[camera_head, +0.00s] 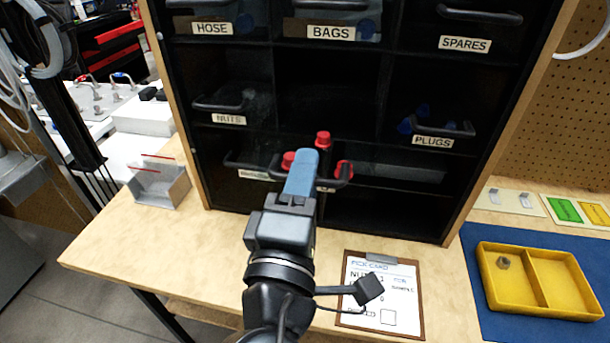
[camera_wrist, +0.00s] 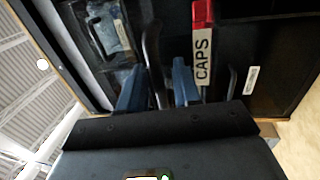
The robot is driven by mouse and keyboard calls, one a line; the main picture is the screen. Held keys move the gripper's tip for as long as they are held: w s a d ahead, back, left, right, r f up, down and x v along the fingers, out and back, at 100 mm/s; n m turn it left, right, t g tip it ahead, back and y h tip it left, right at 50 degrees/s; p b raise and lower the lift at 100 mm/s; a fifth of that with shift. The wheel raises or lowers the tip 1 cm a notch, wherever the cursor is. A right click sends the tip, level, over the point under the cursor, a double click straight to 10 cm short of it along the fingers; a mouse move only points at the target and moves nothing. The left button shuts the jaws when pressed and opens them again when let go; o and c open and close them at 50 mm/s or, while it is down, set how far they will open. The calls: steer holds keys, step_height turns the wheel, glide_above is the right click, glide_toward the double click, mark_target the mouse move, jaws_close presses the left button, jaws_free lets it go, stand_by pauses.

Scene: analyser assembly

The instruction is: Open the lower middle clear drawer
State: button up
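The lower middle drawer, labelled CAPS, shows below the middle of the cabinet. Its label (camera_wrist: 202,56) is clear in the wrist view. Red caps (camera_head: 323,138) show at this drawer, and one red piece (camera_wrist: 202,14) shows above the label in the wrist view. The drawer's dark handle (camera_head: 341,182) is partly hidden behind my gripper (camera_head: 304,158). In the wrist view, the handle (camera_wrist: 151,45) passes between my two blue fingers, which are apart on either side of it. I cannot tell whether a finger touches it. How far out the drawer stands is unclear.
Other clear drawers are around it, labelled NUTS (camera_head: 229,119), PLUGS (camera_head: 433,141) and BAGS (camera_head: 330,32). A clipboard with a pick card (camera_head: 380,290) lies on the wooden bench in front. A yellow tray (camera_head: 540,305) is at right, a grey bin (camera_head: 160,187) at left.

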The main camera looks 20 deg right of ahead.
steer(key=b+v, duration=0.1)
steer(key=v, duration=0.6)
steer(key=shift+s+a+b, duration=0.2)
steer(key=shift+s+b, duration=0.1)
steer(key=shift+b, duration=0.1)
steer(key=shift+f, duration=0.1)
steer(key=s+d+f+g+y, duration=0.1)
steer(key=s+d+f+y, duration=0.1)
steer(key=s+f+y, duration=0.3)
steer(key=s+d+f+g+y, duration=0.1)
steer(key=d+f+y, duration=0.1)
steer(key=f, duration=0.6)
steer(key=s+d+f+g+y, duration=0.1)
steer(key=s+d+f+y, duration=0.1)
steer(key=s+f+y, duration=0.3)
steer(key=s+d+r+m, duration=0.2)
steer(key=s+d+m, duration=0.1)
steer(key=s+m, duration=0.2)
steer(key=s+d+r+m+t, duration=0.1)
steer(key=s+d+r+m, duration=0.2)
steer(key=s+m, duration=0.2)
steer(key=s, duration=0.3)
steer(key=shift+s+r+m+t, duration=0.2)
steer(key=shift+r+m+t, duration=0.1)
steer(key=shift+m, duration=0.1)
